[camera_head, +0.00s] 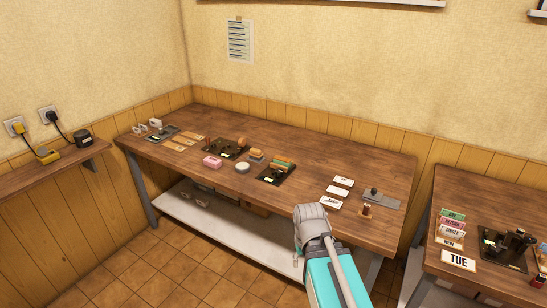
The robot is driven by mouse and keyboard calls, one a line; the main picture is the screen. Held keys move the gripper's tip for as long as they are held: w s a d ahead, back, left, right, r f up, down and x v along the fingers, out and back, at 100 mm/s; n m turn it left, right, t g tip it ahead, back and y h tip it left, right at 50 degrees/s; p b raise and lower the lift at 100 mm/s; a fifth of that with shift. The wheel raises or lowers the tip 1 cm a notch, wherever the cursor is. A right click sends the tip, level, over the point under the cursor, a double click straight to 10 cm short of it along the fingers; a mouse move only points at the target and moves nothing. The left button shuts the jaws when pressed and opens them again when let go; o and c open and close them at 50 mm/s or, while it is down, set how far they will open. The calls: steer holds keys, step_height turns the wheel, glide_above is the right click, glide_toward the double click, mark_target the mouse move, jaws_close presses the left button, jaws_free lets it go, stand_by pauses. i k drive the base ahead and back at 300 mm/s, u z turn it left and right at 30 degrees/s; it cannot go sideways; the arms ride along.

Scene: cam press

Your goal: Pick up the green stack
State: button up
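A small green item (284,162) shows on or just behind a black press-like device (275,175) near the middle of the long wooden table. It may be the green stack, but it is too small to tell for sure. An orange-brown edge shows beside it. On the right table, a green label card (452,214) lies at the top of a column of coloured cards. My teal and grey arm reaches in from the bottom, in front of the long table's near edge. My gripper's fingers do not show.
The long table (330,150) also holds a pink block (212,161), a round white dish (243,167), another black device (226,149), white cards (338,192) and a grey plate (383,199). A lower shelf (225,231) runs beneath. The table's back right is clear.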

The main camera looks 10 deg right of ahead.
mark_target(278, 159)
steer(key=i, duration=1.2)
steer(key=z, duration=0.1)
